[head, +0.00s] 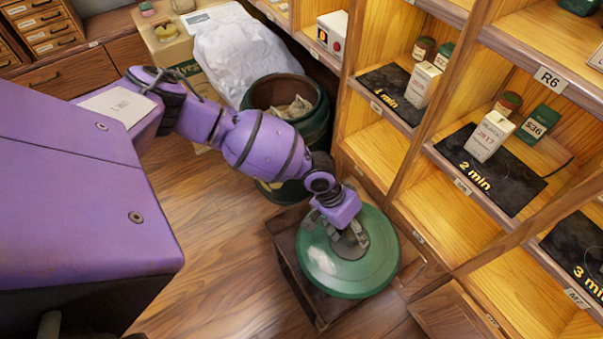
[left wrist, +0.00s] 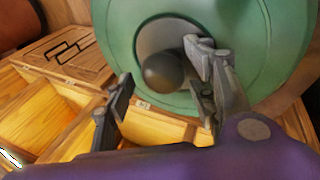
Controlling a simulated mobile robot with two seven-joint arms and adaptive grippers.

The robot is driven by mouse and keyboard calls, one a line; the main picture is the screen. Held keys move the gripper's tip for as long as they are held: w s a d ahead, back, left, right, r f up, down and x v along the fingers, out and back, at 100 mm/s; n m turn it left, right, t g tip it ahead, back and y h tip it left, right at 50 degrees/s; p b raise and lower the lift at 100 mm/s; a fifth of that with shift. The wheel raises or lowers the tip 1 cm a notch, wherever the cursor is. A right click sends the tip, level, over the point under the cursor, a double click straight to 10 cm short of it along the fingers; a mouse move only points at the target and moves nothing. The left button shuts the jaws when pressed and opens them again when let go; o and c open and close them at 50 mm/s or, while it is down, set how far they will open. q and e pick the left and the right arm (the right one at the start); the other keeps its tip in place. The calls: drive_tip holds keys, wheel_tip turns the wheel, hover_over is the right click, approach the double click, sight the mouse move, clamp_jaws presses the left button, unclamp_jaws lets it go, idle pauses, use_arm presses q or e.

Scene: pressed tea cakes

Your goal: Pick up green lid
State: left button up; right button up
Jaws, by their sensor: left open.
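The green lid (head: 330,283) is a round disc lying on a low dark wooden stand (head: 288,262) on the floor. Its dark round knob (left wrist: 163,73) shows in the left wrist view, where the lid (left wrist: 268,40) fills the upper right. My left gripper (head: 348,240) is over the lid's middle and hides most of the knob in the head view. In the left wrist view the gripper (left wrist: 160,64) is open, with its fingers apart on either side of the knob. I cannot tell whether they touch it. My right gripper is not in view.
An open green barrel (head: 317,130) with pale contents stands behind the lid. A white sack (head: 235,50) is behind it. Wooden shelves (head: 378,160) with small boxes and dark mats rise close on the right. Wood floor (head: 225,265) is clear to the left.

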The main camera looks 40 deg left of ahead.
use_arm(q)
drive_tip(key=shift+w+r, duration=0.1)
drive_tip(key=shift+c, duration=0.4)
clamp_jaws()
drive_tip(key=shift+d+r, duration=0.1)
drive_tip(key=shift+d, duration=0.05)
drive_tip(key=shift+r, duration=0.1)
